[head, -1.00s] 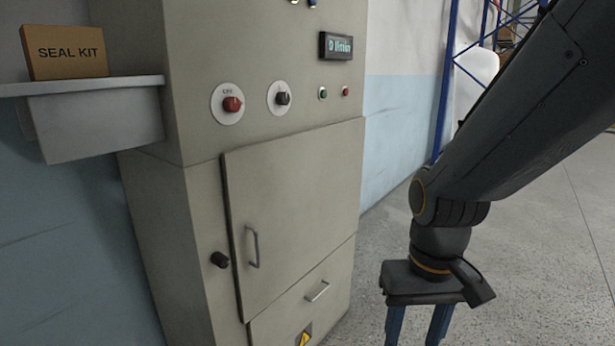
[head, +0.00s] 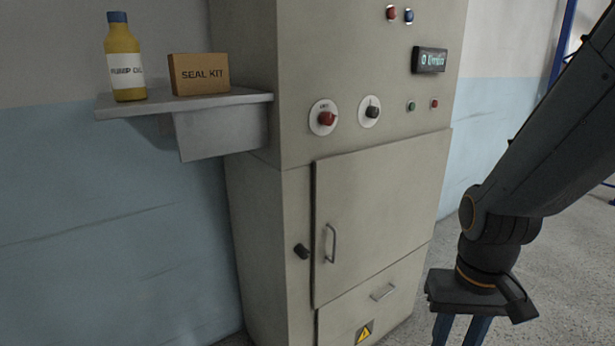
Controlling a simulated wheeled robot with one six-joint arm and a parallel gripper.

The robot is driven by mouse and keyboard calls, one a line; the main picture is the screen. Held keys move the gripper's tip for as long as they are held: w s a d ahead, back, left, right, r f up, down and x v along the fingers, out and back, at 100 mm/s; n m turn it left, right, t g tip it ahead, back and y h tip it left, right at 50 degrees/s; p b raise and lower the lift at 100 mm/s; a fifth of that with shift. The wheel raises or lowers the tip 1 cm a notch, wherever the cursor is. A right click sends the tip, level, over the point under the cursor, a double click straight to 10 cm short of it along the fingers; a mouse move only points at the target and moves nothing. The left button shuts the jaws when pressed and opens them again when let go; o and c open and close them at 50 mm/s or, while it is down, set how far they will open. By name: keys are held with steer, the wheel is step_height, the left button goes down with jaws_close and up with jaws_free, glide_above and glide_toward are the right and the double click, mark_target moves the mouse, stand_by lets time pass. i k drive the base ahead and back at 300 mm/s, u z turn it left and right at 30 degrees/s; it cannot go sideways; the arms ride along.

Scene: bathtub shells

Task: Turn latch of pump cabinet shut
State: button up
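The pump cabinet (head: 262,230) is a tall beige-grey box standing against the wall in the middle of the head view. Its door (head: 385,210) has a vertical bar handle (head: 330,243) near its left edge and appears to lie closed or nearly closed. A dark latch knob (head: 301,251) sits on the frame just left of the door; its exact angle is hard to read. My gripper (head: 460,335) hangs pointing down at the lower right, in front of and apart from the cabinet. Its two blue fingers are apart, with the tips cut off by the frame edge.
A wall shelf (head: 140,104) left of the cabinet holds a yellow pump oil bottle (head: 124,60) and a seal kit box (head: 199,74). Floor on the right (head: 570,250) is clear.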

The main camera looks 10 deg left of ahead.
mark_target(301, 250)
steer(key=u, duration=0.9)
steer(key=k, duration=0.45)
steer(key=z, duration=0.5)
